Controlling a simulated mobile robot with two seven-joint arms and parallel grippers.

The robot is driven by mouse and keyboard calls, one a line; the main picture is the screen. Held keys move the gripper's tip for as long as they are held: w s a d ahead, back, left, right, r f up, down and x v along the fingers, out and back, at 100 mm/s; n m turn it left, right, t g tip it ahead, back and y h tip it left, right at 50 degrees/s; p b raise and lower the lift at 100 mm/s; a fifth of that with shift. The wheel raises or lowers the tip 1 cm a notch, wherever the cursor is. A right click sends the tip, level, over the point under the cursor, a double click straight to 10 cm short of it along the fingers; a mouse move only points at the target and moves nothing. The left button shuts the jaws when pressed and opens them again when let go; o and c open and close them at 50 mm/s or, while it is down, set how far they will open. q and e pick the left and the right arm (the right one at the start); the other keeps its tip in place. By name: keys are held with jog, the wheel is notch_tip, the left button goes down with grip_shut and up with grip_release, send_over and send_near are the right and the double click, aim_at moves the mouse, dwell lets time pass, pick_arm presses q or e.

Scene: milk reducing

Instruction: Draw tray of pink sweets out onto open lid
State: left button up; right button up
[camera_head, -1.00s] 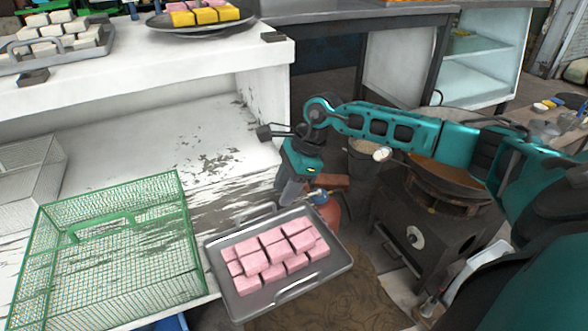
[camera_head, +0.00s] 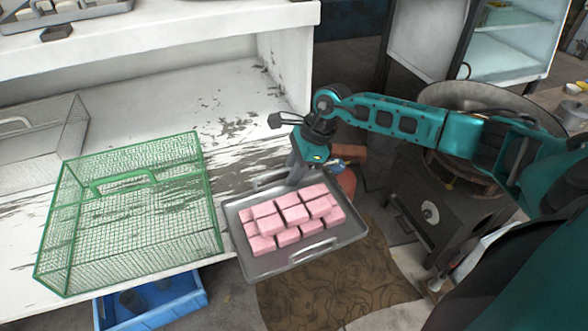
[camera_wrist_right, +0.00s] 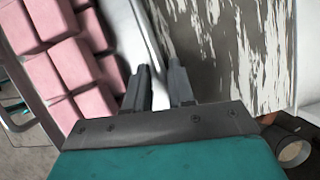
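A grey metal tray (camera_head: 352,233) carries several pink sweets (camera_head: 292,215) in stacked rows. It is beyond the front right edge of the worn white board (camera_head: 232,172), which looks like the open lid. The floor shows below the tray; whether its far edge touches the board I cannot tell. My right gripper (camera_head: 294,181) is at the tray's far side. In the right wrist view, its two fingers (camera_wrist_right: 163,88) are on either side of the tray's pale rim or handle, seemingly closed on it, with pink sweets to the left. My left gripper is not in view.
A green wire mesh cover (camera_head: 135,212) stands on the board just left of the tray. A blue crate (camera_head: 150,303) is on the floor below. A dark stove with a wide pan (camera_head: 478,97) stands at right. A brown mat (camera_head: 335,285) lies on the floor.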

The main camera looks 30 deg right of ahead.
grip_shut()
jog(key=shift+s, duration=0.1)
dwell(0.9)
